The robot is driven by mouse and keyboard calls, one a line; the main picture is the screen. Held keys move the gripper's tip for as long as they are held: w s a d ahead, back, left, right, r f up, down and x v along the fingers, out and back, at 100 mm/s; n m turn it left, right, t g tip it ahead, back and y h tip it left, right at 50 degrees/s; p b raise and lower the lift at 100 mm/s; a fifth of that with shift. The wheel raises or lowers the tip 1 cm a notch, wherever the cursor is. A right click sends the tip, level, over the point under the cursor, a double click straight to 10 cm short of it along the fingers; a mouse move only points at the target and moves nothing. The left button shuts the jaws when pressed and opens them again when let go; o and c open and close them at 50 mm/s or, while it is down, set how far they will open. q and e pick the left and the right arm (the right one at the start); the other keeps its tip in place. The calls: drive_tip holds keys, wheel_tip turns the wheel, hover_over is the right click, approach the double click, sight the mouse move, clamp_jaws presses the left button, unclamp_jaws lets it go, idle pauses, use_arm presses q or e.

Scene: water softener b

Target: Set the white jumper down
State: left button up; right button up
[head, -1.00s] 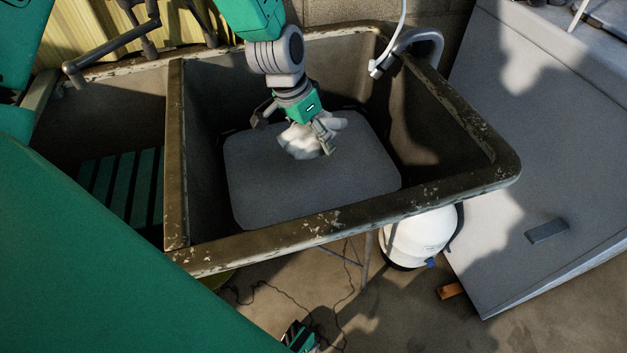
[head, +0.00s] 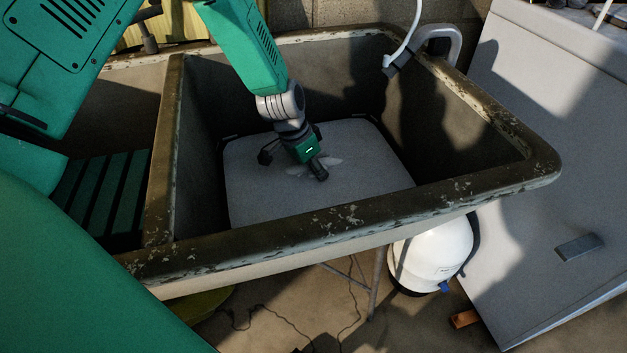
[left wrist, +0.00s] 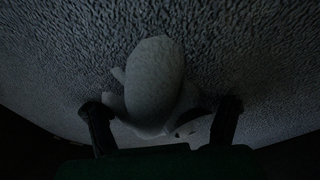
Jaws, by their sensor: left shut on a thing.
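The white jumper (head: 330,161) is a small crumpled bundle low in the right-hand basin of the sink, mostly hidden behind my left gripper (head: 293,166). In the left wrist view the jumper (left wrist: 155,80) is a pale rounded lump between the two fingers of my left gripper (left wrist: 162,112), which is shut on it. Rough grey material spreads close behind the lump. The jumper is at or just above the grey sheet (head: 270,195) in the basin; I cannot tell whether it touches. My right gripper is not in view.
The worn sink rim (head: 330,220) surrounds the basin, with a divider (head: 165,150) on its left. A tap (head: 440,35) and white hose (head: 412,40) are at the back right. A white tank (head: 435,255) stands below, beside a grey sloping panel (head: 540,150).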

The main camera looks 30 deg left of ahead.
use_arm(q)
drive_tip(key=shift+f, duration=0.75)
drive_tip(key=shift+r, duration=0.1)
drive_tip(key=o, duration=1.3)
drive_tip(key=shift+d, duration=0.1)
drive_tip(key=shift+r, duration=0.1)
drive_tip(key=p+v, duration=0.4)
drive_tip(key=v, duration=0.7)
drive_tip(key=shift+r, duration=0.4)
